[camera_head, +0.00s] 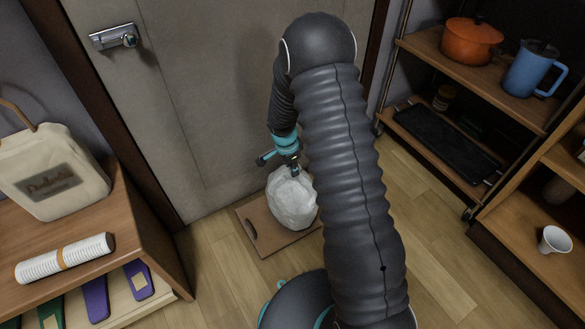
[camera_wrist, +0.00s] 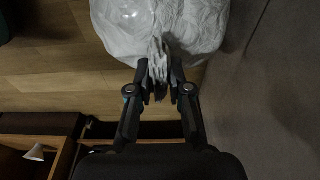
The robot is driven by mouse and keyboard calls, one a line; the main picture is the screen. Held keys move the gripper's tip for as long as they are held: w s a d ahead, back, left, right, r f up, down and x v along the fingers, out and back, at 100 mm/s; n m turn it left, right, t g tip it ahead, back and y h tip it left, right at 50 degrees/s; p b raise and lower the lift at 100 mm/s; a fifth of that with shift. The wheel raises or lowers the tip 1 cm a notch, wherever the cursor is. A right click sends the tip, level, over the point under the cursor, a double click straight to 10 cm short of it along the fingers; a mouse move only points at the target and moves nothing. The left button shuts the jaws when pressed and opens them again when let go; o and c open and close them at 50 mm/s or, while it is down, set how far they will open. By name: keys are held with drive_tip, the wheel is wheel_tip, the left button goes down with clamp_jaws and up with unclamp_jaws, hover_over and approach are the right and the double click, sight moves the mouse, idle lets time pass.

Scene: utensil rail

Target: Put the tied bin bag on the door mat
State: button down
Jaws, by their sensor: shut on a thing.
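The tied bin bag (camera_head: 292,199) is white and crumpled, with its knot at the top. My gripper (camera_head: 296,172) is above it and shut on the knot. In the wrist view my gripper (camera_wrist: 160,75) pinches the gathered neck of the bag (camera_wrist: 190,25). Below the bag in the head view lies a flat brown rectangle (camera_head: 279,243) with a dark slot near its left edge, on the floor before the door. It may be the door mat. The bag hides much of it, and I cannot tell whether the bag touches it.
A grey door (camera_head: 200,110) stands just behind. At left is a wooden cabinet (camera_head: 125,205) with a cream bag (camera_head: 48,172) and a rolled paper (camera_head: 65,257). At right are shelves with an orange pot (camera_head: 472,43), a blue jug (camera_head: 530,70) and a white cup (camera_head: 554,240).

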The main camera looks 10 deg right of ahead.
drive_tip(key=c, duration=1.1)
unclamp_jaws()
wheel_tip(320, 180, up, 12)
drive_tip(key=a+p, duration=0.1)
drive_tip(key=a, duration=0.1)
drive_tip(key=s+d+r+n+t+y, duration=0.1)
drive_tip(key=s+r+n, duration=0.2)
drive_tip(key=s+r, duration=0.45)
drive_tip(key=s+d+r+n+t, duration=0.1)
drive_tip(key=s+r+n, duration=0.3)
drive_tip(key=r, duration=0.7)
drive_tip(key=s+r+n+t, duration=0.1)
drive_tip(key=s+r+n, duration=0.2)
drive_tip(key=s, duration=0.6)
drive_tip(key=s+r+n+t, duration=0.2)
drive_tip(key=s+r+n, duration=0.2)
drive_tip(key=s, duration=0.6)
drive_tip(key=shift+y, duration=0.4)
drive_tip(key=shift+r, duration=0.1)
